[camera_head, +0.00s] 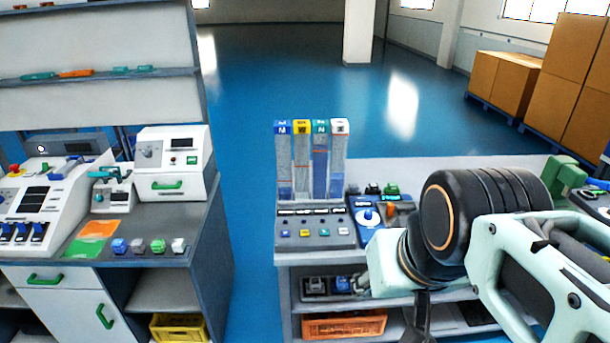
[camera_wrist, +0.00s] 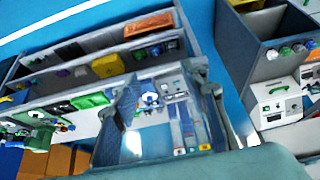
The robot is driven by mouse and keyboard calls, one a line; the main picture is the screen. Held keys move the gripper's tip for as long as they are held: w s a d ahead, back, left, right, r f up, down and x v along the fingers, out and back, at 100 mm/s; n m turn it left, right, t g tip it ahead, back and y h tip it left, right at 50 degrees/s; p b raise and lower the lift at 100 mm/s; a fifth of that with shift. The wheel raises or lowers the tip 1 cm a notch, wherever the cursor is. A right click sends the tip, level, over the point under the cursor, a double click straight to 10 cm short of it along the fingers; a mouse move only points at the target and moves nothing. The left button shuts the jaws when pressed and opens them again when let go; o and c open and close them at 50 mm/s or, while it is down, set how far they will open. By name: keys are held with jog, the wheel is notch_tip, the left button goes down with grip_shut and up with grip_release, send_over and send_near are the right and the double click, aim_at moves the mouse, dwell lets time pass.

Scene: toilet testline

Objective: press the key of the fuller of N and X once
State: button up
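Four upright gauge columns stand on a grey key panel (camera_head: 315,240). Their caps are blue (camera_head: 283,128), yellow (camera_head: 302,127), teal (camera_head: 320,127) and white (camera_head: 340,126). The cap letters are too small to read surely. The teal-capped column (camera_head: 320,175) looks filled highest; the other levels are hard to compare. In front are a blue key (camera_head: 284,234), yellow key (camera_head: 303,233), teal key (camera_head: 321,233) and white key (camera_head: 340,232). My gripper (camera_head: 420,312) is right of the panel, apart from it. In the wrist view my gripper (camera_wrist: 165,85) is open and empty; the columns show between its fingers.
A blue dial device (camera_head: 368,215) adjoins the panel on the right. An orange crate (camera_head: 343,326) sits on the shelf below. A left bench holds a white machine (camera_head: 172,160) and several coloured knobs. Blue floor is clear between the benches.

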grip_shut()
dwell(1.4)
